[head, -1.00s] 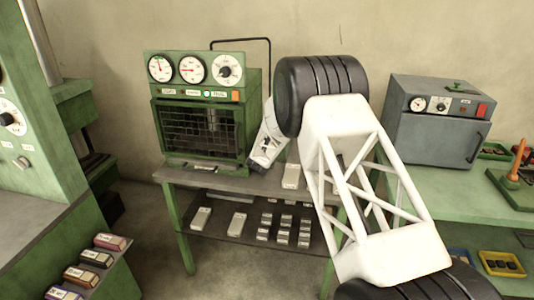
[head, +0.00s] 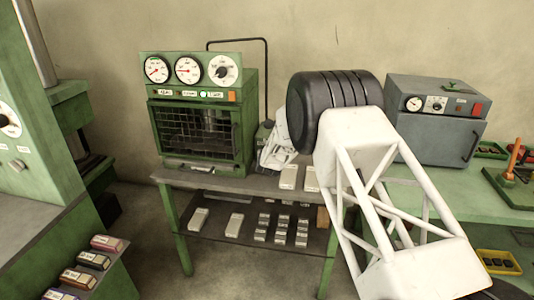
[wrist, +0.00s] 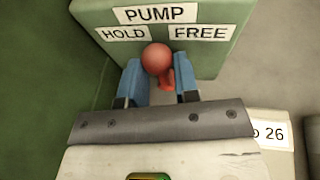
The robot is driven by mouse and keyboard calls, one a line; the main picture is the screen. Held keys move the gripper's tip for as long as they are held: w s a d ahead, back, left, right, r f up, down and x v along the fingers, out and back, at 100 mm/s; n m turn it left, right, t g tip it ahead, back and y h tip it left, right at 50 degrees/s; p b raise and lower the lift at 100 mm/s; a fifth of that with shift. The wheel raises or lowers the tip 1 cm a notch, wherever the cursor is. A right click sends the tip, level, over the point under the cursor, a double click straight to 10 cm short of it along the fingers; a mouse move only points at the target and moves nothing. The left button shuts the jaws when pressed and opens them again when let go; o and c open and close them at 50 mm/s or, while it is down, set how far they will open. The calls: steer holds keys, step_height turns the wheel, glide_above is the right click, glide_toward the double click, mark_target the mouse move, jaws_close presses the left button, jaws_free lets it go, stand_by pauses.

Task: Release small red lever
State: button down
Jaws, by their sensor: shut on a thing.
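The small red lever (wrist: 167,82) with a round red knob shows in the wrist view, in front of a green pump box (wrist: 205,58). The box carries labels PUMP, HOLD at left and FREE at right. The knob stands below the labels, between HOLD and FREE. My gripper (wrist: 159,68) has its blue fingers on both sides of the lever and is shut on it. In the head view the pump box (head: 263,132) shows beside the green press, partly behind my white wrist. The lever and fingertips are hidden there.
A green press (head: 200,125) with gauges and a wire guard stands left of my wrist. Pale blocks (head: 289,177) lie at the bench's front right. A grey oven (head: 435,120) stands on the right bench. Several small blocks fill the lower shelf (head: 250,245).

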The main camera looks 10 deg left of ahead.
steer(key=shift+d+m, duration=0.2)
steer(key=shift+m, duration=0.2)
steer(key=shift+y, duration=0.3)
steer(key=c, duration=0.9)
jaws_free()
steer(key=shift+s+d, duration=0.1)
steer(key=shift+s, duration=0.05)
steer(key=shift+v, duration=3.7)
